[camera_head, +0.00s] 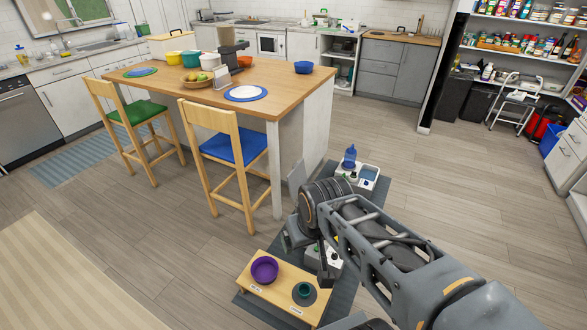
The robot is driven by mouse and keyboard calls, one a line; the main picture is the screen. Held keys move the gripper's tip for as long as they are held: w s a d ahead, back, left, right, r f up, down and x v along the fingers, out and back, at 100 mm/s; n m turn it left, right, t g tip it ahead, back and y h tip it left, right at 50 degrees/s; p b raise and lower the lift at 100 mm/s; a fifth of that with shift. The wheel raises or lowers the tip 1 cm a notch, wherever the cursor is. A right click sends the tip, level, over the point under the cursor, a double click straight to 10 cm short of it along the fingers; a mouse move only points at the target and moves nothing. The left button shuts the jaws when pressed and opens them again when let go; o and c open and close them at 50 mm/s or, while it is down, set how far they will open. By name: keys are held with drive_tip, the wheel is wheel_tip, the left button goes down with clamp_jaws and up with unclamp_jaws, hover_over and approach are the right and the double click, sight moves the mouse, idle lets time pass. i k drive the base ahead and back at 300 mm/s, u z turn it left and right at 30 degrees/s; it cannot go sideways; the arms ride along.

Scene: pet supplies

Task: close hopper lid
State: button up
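My arm reaches in from the lower right, and my gripper (308,256) is over the dark mat, above and left of a white device with dark controls (326,258). The gripper and arm hide much of this device. A flat grey panel (296,178) stands up just beyond the gripper, beside the island's end; I cannot tell if it is the hopper lid. No hopper or lid shows clearly. Whether the fingers are apart or closed is not clear.
A dark mat (262,308) carries a low wooden stand (252,288) with a purple bowl (264,270) and a green bowl (304,290). A white unit with a blue bottle (350,157) stands beyond my arm. The wooden island (285,100) is close behind.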

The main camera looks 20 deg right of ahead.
sight(297, 177)
drive_tip(key=u, duration=0.3)
drive_tip(key=k, duration=0.35)
drive_tip(key=u, duration=0.95)
drive_tip(key=k, duration=0.95)
drive_tip(key=u, duration=0.55)
drive_tip(key=i, duration=1.55)
drive_tip(key=z, duration=0.45)
drive_tip(key=i, duration=2.2)
drive_tip(key=z, duration=1)
drive_tip(key=i, duration=1.1)
drive_tip(key=z, duration=1.9)
drive_tip(key=i, duration=0.9)
drive_tip(key=z, duration=0.8)
